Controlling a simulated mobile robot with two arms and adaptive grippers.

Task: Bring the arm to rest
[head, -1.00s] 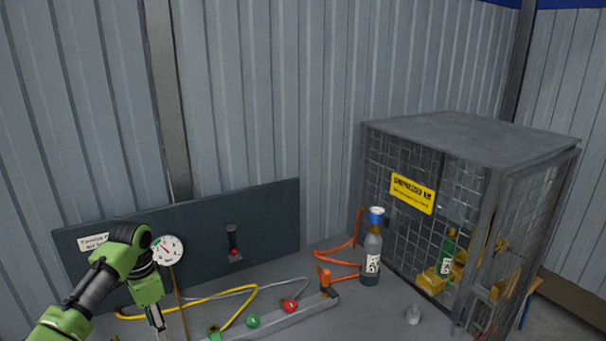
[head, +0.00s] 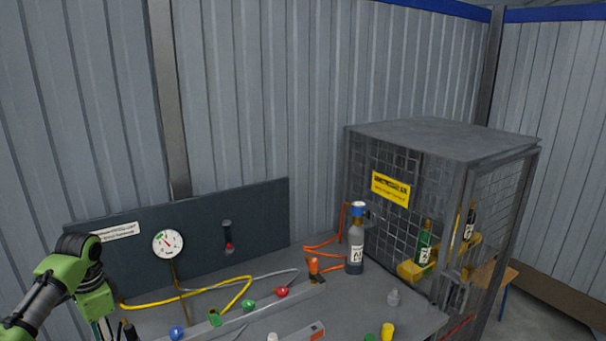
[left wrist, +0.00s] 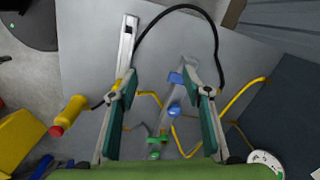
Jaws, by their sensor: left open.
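My left arm (head: 38,300) comes in from the left in the head view, green and dark grey, bent at its joint (head: 80,245). Its hand points down over the left part of the grey bench, with the fingers cut off near the lower edge. In the left wrist view my left gripper (left wrist: 163,92) is open, its two green pads wide apart with nothing held between them. Beneath and beyond the pads lie a blue fitting (left wrist: 174,110), a green one (left wrist: 154,141) and yellow hose. I do not see my right gripper.
A dark panel with a round gauge (head: 168,243) stands behind the bench. A grey bottle (head: 355,248) stands beside a mesh cage (head: 440,140) on the right. Red (head: 281,291) and green (head: 248,305) knobs and a yellow hose (head: 205,287) lie between. A black hose (left wrist: 150,38) loops near the gripper.

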